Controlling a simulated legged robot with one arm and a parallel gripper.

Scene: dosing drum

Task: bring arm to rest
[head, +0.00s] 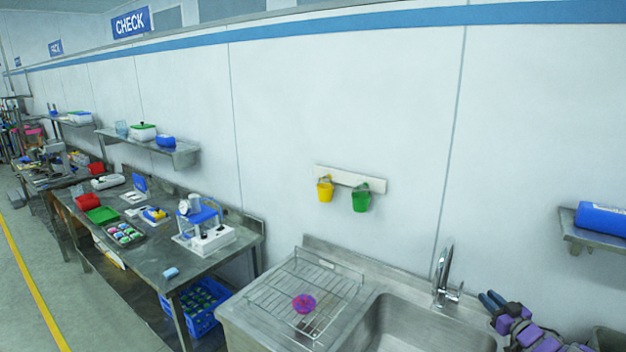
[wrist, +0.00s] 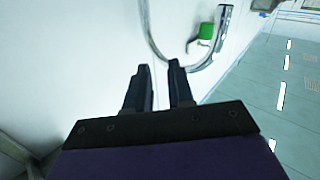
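My gripper (wrist: 158,68) shows in the wrist view as two dark fingers pointing up the picture, with a gap between them and nothing in the gap. In the head view my gripper (head: 488,300) is at the lower right, in front of the sink's right side, on my purple and grey arm. The fingers appear clear of the tap and the wall.
A steel sink (head: 425,328) with a tap (head: 443,280) and a wire rack (head: 300,285) holding a pink item (head: 304,304) is in front. Yellow (head: 325,191) and green (head: 361,199) buckets hang on the wall. A shelf (head: 590,238) is at right, a workbench (head: 150,262) at left.

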